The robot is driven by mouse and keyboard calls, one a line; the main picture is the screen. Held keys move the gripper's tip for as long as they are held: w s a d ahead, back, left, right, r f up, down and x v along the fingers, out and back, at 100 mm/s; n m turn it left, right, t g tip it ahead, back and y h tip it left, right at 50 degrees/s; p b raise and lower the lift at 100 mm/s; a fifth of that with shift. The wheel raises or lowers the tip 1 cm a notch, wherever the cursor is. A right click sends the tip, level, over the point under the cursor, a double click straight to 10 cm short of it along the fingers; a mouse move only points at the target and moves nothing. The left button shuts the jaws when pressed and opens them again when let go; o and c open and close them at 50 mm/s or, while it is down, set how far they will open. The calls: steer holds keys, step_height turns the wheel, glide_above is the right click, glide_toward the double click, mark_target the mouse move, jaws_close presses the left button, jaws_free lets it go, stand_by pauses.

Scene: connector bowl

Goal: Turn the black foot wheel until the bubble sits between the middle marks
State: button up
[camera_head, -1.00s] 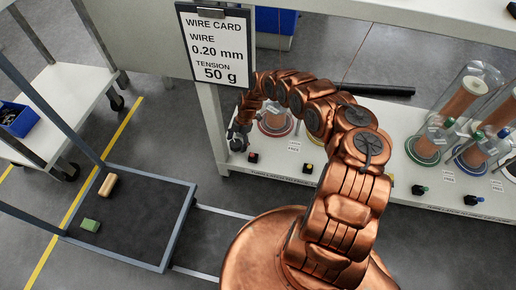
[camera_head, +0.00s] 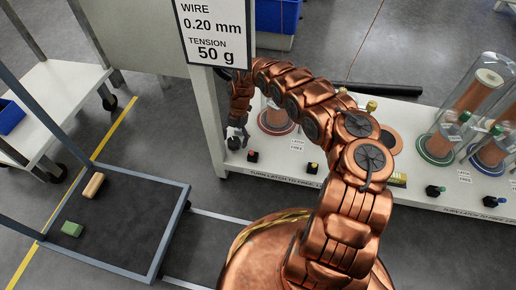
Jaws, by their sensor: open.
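My copper arm reaches over to the left end of the white bench (camera_head: 350,190). My gripper (camera_head: 238,132) is small in the head view and points down there. It is open, with no object visible between its fingers. A small dark round part (camera_head: 234,143) shows right below the fingers; I cannot tell whether it is the black foot wheel or whether the fingers touch it. No bubble or middle marks can be made out in this view.
A wire card (camera_head: 215,30) hangs above the bench's left end. A spool on a red base (camera_head: 276,122) stands right of my gripper; covered spools on a green base (camera_head: 436,150) and a blue base (camera_head: 488,158) stand farther right. A dark cart (camera_head: 130,215) stands lower left.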

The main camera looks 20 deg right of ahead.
steer(key=shift+w+f+n+h+b, duration=0.15)
steer(key=shift+n+b, duration=0.15)
steer(key=shift+b, duration=0.4)
steer(key=shift+s+n+h+b, duration=0.15)
steer(key=shift+n+b, duration=0.15)
steer(key=shift+b, duration=0.35)
